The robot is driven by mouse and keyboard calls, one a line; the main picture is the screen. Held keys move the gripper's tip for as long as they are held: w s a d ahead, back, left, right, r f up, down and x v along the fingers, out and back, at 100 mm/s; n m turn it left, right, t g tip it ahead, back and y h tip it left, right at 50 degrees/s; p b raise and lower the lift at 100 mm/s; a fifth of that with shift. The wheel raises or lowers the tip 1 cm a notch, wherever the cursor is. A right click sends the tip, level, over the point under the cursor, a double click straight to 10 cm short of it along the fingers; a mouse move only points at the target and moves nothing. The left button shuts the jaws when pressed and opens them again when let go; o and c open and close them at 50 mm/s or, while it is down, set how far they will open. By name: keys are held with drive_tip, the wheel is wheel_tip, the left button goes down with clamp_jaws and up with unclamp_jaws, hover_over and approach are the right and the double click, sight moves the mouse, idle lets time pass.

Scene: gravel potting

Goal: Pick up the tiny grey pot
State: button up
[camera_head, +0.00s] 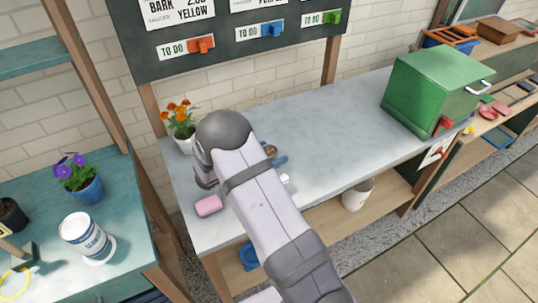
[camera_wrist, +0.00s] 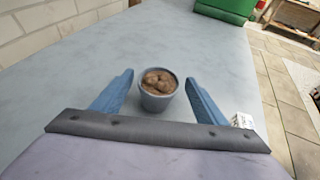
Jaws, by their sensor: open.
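A tiny grey pot (camera_wrist: 156,101) filled with brown lumps stands upright on the grey worktop in the wrist view. My gripper (camera_wrist: 159,77) is open, with one blue finger on each side of the pot. Gaps show between the pot and both fingers, and it is not held. In the head view my arm covers most of this spot. Only a bit of the pot's brown content (camera_head: 270,150) and a blue finger show past the arm.
A small white block (camera_head: 284,178) lies near the gripper, also at the right finger in the wrist view (camera_wrist: 241,121). A pink block (camera_head: 208,205) lies at the front left. An orange-flowered pot (camera_head: 181,125) stands behind. A green box (camera_head: 425,90) is at the right; the worktop between is clear.

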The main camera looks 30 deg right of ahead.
sight(276, 150)
drive_tip(key=shift+p+x, duration=0.5)
drive_tip(key=shift+x, duration=1.5)
drive_tip(key=shift+w+a, duration=0.1)
drive_tip(key=c, duration=1.2)
drive_tip(key=shift+r, duration=0.1)
wheel_tip(276, 150, up, 10)
drive_tip(key=b, duration=0.1)
